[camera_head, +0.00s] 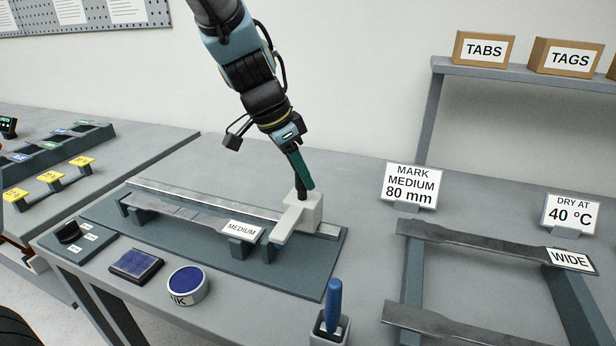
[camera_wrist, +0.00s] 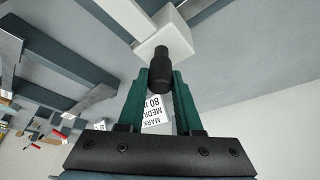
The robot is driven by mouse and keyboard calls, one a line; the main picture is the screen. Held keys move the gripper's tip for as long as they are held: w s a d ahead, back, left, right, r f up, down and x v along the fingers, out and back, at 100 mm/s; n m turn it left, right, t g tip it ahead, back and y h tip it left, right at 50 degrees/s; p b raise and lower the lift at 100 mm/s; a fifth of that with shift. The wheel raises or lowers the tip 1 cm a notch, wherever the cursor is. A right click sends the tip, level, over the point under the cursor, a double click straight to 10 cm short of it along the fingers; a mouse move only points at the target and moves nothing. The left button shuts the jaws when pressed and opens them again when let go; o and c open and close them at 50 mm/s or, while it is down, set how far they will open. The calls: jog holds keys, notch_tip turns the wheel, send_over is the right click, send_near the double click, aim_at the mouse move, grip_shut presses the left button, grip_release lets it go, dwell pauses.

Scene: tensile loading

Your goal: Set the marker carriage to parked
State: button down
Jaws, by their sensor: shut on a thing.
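The marker carriage (camera_head: 302,212) is a pale block near the right end of a grey rail (camera_head: 185,197) on a dark baseboard (camera_head: 312,277). My gripper (camera_head: 302,172) has green fingers and is shut on the carriage's black knob (camera_head: 295,194). In the wrist view the knob (camera_wrist: 160,72) stands between the fingertips, with the pale carriage (camera_wrist: 163,36) beyond it. The specimen, with a MEDIUM tag (camera_head: 241,229), lies along the rail on dark supports.
An ink pad (camera_head: 136,263), an ink pot (camera_head: 188,285) and a blue-handled tool (camera_head: 333,305) stand in front. A "MARK MEDIUM 80 mm" sign (camera_head: 412,185) and a drying rack (camera_head: 412,280) are at right.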

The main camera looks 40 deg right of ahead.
jog(key=w+a+b, duration=0.1)
jog(key=w+a, duration=0.8)
jog(key=w, duration=0.4)
jog(key=w+a+b, duration=0.1)
jog(key=w+a, duration=0.7)
jog(key=w, duration=0.6)
jog(key=w+a+b, duration=0.1)
jog(key=w+a, duration=0.8)
jog(key=w, duration=0.5)
jog(key=shift+w+a, duration=0.2)
jog(key=shift+a, duration=0.15)
jog(key=c, duration=0.9)
grip_release()
jog(key=shift+w, duration=0.1)
jog(key=o, duration=0.3)
jog(key=b+v, duration=0.1)
jog(key=v, duration=0.9)
jog(key=shift+a+r, duration=0.2)
jog(key=shift+r, duration=0.15)
